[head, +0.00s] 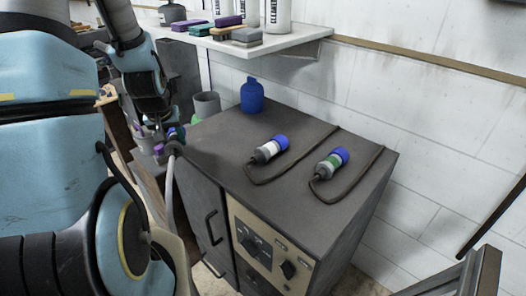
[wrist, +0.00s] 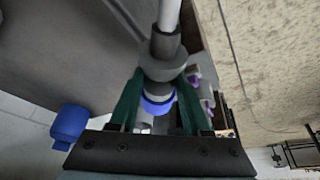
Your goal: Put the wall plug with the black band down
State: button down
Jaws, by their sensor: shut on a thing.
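My gripper (head: 168,142) is at the left edge of the dark cabinet in the head view, beside its top. In the wrist view my gripper (wrist: 158,100) has its green fingers shut on a dark grey plug (wrist: 162,66) with a blue end. A grey cable (wrist: 168,18) runs from the plug and hangs down beside the cabinet in the head view. The fingers partly hide the plug, so its band cannot be made out clearly. A plug with a white band (head: 268,150) and one with a green band (head: 329,164) lie on the cabinet top (head: 215,150).
Two dark cables curve across the right part of the top. A white shelf (head: 270,48) with blocks and bottles is above. The top's left front is clear.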

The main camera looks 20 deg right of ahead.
jog(key=d+m, duration=0.1)
jog(key=d, duration=0.2)
jog(key=d+r+b, duration=0.1)
jog(key=d, duration=0.2)
jog(key=d+m+h+b, duration=0.1)
jog(key=d, duration=0.3)
jog(key=shift+s+r+m, duration=0.15)
jog(key=shift+s+m, duration=0.15)
jog(key=shift+s, duration=0.05)
jog(key=s+d+r+m+g+h+b, duration=0.1)
jog(key=s+d+r+m, duration=0.1)
jog(key=s+d, duration=0.35)
jog(key=s+d+r+m+b, duration=0.1)
jog(key=s+d+m+b, duration=0.1)
jog(key=d, duration=0.6)
jog(key=s+d+r+m+g+h+b, duration=0.1)
jog(key=s+d+r+m, duration=0.1)
jog(key=s+d, duration=0.35)
jog(key=x, duration=0.5)
jog(key=shift+s+d+f, duration=0.1)
jog(key=shift+d, duration=0.05)
notch_tip(320, 180, down, 4)
jog(key=shift+f+p, duration=0.25)
jog(key=shift+p, duration=0.05)
jog(key=shift+f, duration=0.15)
